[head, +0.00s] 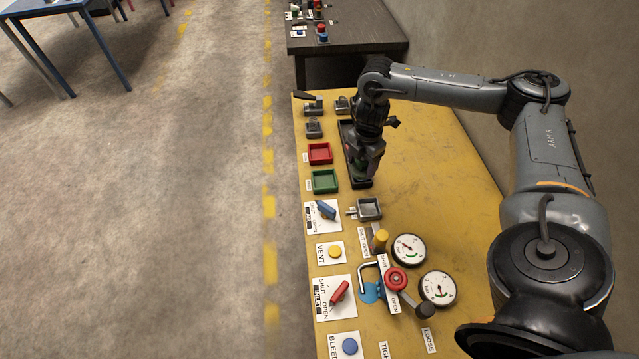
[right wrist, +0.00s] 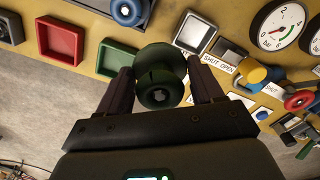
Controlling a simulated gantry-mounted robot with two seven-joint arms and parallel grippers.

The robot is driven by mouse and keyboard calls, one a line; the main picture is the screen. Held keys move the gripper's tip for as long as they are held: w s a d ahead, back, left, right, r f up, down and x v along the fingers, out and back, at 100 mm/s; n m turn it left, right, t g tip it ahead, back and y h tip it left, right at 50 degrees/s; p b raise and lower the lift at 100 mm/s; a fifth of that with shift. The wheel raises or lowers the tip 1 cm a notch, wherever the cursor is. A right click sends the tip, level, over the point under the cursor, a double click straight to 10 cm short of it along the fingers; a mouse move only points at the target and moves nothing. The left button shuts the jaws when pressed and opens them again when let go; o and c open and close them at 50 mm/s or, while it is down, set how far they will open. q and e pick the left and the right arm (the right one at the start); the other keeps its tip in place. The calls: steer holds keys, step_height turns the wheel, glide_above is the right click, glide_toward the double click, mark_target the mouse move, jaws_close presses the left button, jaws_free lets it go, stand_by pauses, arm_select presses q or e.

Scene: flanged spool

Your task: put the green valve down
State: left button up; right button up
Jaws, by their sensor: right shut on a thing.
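The green valve (right wrist: 160,75), a dark green flanged spool, sits between the two fingers of my right gripper (head: 364,160) in the right wrist view. The right gripper is shut on it. I cannot tell whether the valve touches the tray. My left gripper is not in view.
A red tray (head: 320,153) and a green tray (head: 325,181) lie left of the gripper. A small grey tray (head: 369,209), gauges (head: 408,249), and a red handwheel (head: 396,279) are nearer. The yellow table's right side (head: 440,170) is clear.

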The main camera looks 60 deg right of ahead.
steer(key=shift+w+a+f+b, duration=0.2)
steer(key=shift+w+f+b, duration=0.1)
steer(key=shift+w+f, duration=1.6)
steer(key=shift+w+a+f+b, duration=0.15)
steer(key=shift+w+f+b, duration=0.2)
steer(key=shift+w+f, duration=1.5)
steer(key=shift+w+a+f+b, duration=0.2)
steer(key=shift+w+f+b, duration=0.1)
steer(key=shift+w+f, duration=1.55)
steer(key=shift+w+r, duration=0.1)
steer(key=shift+w, duration=0.1)
steer(key=shift+f, duration=0.25)
steer(key=o, duration=1.4)
steer(key=shift+c, duration=0.2)
steer(key=shift+r, duration=0.1)
